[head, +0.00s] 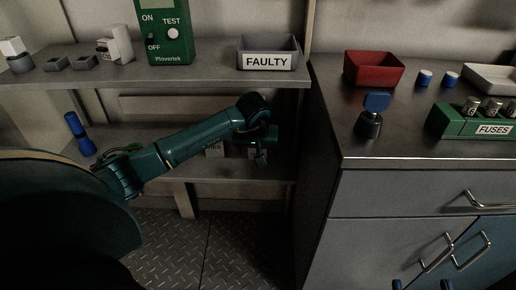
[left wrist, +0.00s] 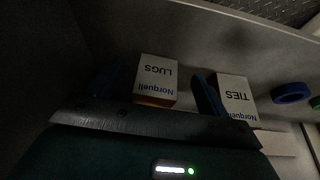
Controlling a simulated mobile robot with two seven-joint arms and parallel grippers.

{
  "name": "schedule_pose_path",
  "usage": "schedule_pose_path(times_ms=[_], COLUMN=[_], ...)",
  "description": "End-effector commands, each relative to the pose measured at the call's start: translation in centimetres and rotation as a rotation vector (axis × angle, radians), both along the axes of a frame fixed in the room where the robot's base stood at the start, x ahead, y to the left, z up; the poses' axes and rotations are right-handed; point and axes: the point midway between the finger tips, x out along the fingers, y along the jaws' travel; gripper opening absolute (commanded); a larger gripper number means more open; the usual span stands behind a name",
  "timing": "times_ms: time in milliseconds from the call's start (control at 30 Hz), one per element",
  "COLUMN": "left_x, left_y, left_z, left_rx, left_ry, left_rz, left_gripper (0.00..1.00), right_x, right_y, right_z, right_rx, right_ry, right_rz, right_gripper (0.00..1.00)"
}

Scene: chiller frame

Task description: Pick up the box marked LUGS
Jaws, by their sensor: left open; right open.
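The box marked LUGS (left wrist: 156,82) is white with an orange-brown lower edge and shows upside down in the left wrist view. It stands between the two blue fingers of my left gripper (left wrist: 157,90), with space visible on both sides. In the head view my left gripper (head: 259,155) is at the lower shelf and hides most of what is behind it; I cannot read LUGS there. A similar box marked TIES (left wrist: 234,94) stands just right of the right-hand finger in the wrist view. Only the blue fingertips of my right gripper (head: 421,286) show, apart, at the bottom edge.
The lower shelf (head: 230,169) lies under an upper shelf (head: 190,77) holding a grey FAULTY bin (head: 268,53) and a green tester (head: 164,35). A steel cabinet (head: 365,190) stands close on the right. A blue roll (left wrist: 291,93) lies beyond the TIES box.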

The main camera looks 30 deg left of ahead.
Motion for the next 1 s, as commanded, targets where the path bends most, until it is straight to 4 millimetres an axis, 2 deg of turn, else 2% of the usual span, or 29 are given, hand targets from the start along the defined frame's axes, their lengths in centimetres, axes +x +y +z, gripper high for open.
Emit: schedule_pose_path(times_ms=[100, 267, 333, 633, 1000], left_x=[1.8, 3.7, 3.8, 4.0, 3.9], left_y=[0.9, 1.9, 1.9, 2.2, 2.2], left_z=[-0.2, -0.2, -1.2, -1.2, -1.2], left_rx=[-0.005, -0.004, -0.005, -0.002, -0.002], left_ry=[-0.002, 0.0, 0.002, 0.0, 0.0], left_rz=[0.004, 0.002, -0.001, 0.001, 0.001], left_gripper=[0.78, 0.78, 0.78, 0.77, 0.47], right_x=[0.1, 0.1, 0.1, 0.4, 0.3], right_y=[0.1, 0.1, 0.1, 0.2, 0.3], right_z=[-0.3, -0.3, -0.7, 0.5, 0.3], right_rx=[0.011, 0.03, 0.038, 0.051, 0.049], right_ry=[-0.001, 0.001, 0.003, -0.015, -0.012], right_rz=[0.003, 0.006, 0.008, 0.014, 0.015], right_gripper=[0.54, 0.54, 0.54, 0.54, 0.54])
